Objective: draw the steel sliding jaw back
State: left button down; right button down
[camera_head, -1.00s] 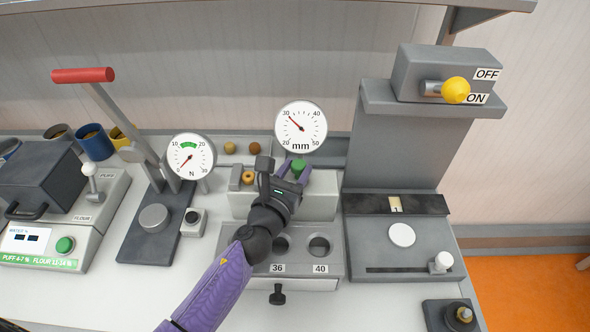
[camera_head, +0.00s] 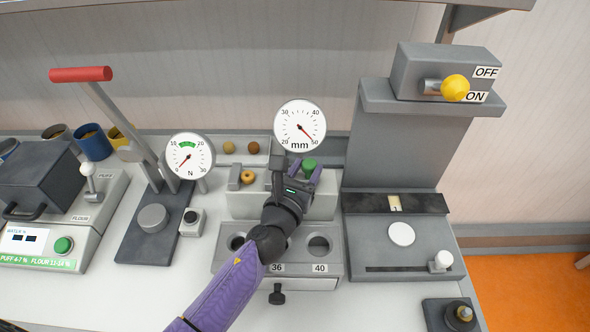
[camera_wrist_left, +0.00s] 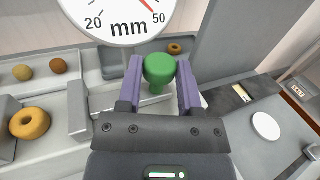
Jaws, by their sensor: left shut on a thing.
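My left gripper (camera_head: 295,176) is shut on a green knob (camera_head: 309,165) above the grey gauge block, below the round mm dial (camera_head: 299,127). In the left wrist view the green knob (camera_wrist_left: 159,69) stands upright between the two purple fingers of my gripper (camera_wrist_left: 160,86). A grey steel block, seemingly the sliding jaw (camera_wrist_left: 78,97), stands left of my fingers, apart from the ring-shaped piece (camera_wrist_left: 30,122); how it joins the knob is hidden by my gripper. The dial's needle points near 50. My right gripper is not in view.
A tray with holes marked 36 and 40 (camera_head: 331,268) lies in front of the block. The N gauge with its red-handled lever (camera_head: 80,74) stands left. A tall grey machine with a yellow knob (camera_head: 455,88) stands close on the right.

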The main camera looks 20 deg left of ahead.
pick_arm(q)
jog(key=shift+w+d, duration=0.1)
jog(key=shift+d, duration=0.25)
jog(key=c, duration=0.6)
grip_release()
jog(key=o, duration=0.3)
jog(key=shift+d, duration=0.15)
jog(key=shift+o, duration=0.2)
jog(key=shift+s, duration=0.35)
jog(key=s, duration=0.3)
jog(key=s+a, duration=0.1)
jog(key=s, duration=0.5)
jog(key=shift+s+a, duration=0.1)
jog(key=shift+a, duration=0.05)
